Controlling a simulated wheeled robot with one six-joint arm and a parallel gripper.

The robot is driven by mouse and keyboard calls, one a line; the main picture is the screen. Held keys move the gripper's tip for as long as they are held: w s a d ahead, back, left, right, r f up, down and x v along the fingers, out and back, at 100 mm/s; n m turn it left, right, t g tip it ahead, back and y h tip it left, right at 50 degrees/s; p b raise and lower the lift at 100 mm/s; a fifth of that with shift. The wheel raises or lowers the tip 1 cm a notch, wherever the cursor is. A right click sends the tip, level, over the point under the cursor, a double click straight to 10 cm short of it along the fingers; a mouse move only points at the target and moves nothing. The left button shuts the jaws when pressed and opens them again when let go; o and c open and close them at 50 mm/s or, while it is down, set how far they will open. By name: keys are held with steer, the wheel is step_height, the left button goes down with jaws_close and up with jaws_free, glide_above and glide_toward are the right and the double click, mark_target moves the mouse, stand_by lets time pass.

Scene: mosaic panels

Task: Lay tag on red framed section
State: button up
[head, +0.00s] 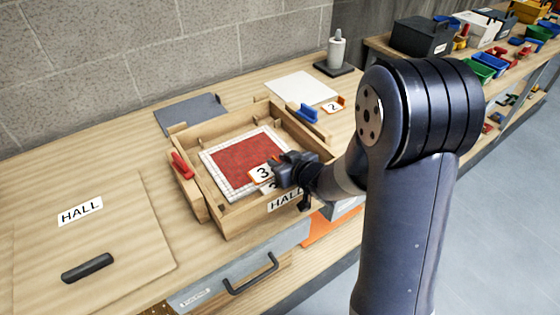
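The mosaic panel with a red middle (247,157) and a white tiled border lies in a wooden box frame (213,217) on the bench. A white tag with orange edges and a "3" (261,173) shows over the panel's near right part. My gripper (281,171) is at the tag's right side and covers part of it. The fingertips are too small and dark to tell whether they grip it. I cannot tell whether the tag touches the panel. A second white piece with a partly hidden mark (268,187) shows just below the tag.
A red clamp (182,166) and a blue clamp (308,113) sit at the box frame's sides. A tag with "2" (332,106) lies behind right. A board marked HALL (80,212) with a black handle is at left. Bins (420,38) stand at right.

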steer(key=shift+s+f, duration=0.2)
steer(key=shift+f, duration=0.1)
steer(key=shift+r+p, duration=0.25)
steer(key=shift+p, duration=0.1)
steer(key=r+p+v, duration=0.1)
steer(key=v, duration=1.1)
steer(key=shift+w, duration=0.15)
